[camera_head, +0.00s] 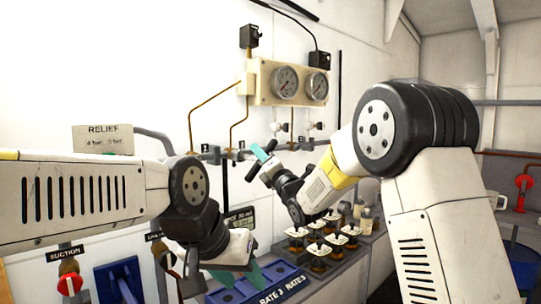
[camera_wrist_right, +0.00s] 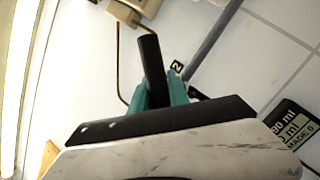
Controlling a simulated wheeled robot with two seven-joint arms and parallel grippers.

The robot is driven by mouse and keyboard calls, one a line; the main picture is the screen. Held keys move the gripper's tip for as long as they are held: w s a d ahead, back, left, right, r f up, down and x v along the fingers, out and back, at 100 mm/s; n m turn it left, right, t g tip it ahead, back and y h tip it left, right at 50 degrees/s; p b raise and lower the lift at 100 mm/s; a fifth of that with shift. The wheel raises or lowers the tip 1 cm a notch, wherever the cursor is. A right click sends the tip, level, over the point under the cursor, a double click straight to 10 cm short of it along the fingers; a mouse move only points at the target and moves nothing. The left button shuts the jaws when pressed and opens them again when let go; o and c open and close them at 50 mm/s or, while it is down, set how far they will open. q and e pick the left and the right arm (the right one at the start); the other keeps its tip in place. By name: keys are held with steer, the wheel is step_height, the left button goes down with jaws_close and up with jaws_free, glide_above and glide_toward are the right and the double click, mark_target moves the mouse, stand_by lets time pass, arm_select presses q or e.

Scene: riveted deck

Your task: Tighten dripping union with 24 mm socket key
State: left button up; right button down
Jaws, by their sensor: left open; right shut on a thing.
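My right gripper (camera_head: 264,158) has teal fingertips and is shut on a black bar-shaped key handle (camera_wrist_right: 152,62), raised near the wall pipework. The handle also shows in the head view (camera_head: 253,173); the socket end cannot be made out. A row of pipe fittings (camera_head: 228,154) with small black tags runs along the wall beside the right gripper; I cannot tell which union drips or whether the key touches one. My left gripper (camera_head: 246,275) is open and empty, low over a blue tray (camera_head: 282,284).
A cream panel with two gauges (camera_head: 286,82) hangs above the pipe. Several amber jars with white tops (camera_head: 318,251) stand on the bench right of the left gripper. A red valve handle (camera_head: 70,284) is at lower left, and a RELIEF sign (camera_head: 103,139) is on the wall.

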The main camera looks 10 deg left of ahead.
steer(key=shift+w+a, duration=0.6)
steer(key=shift+a, duration=0.2)
stand_by(0.6)
steer(key=shift+m+h, duration=0.3)
steer(key=shift+m, duration=0.4)
steer(key=shift+n+t, duration=0.3)
steer(key=shift+d, duration=0.15)
steer(key=shift+s+d, duration=0.85)
steer(key=shift+d, duration=0.25)
steer(key=shift+s+d, duration=0.85)
steer(key=shift+d, duration=0.2)
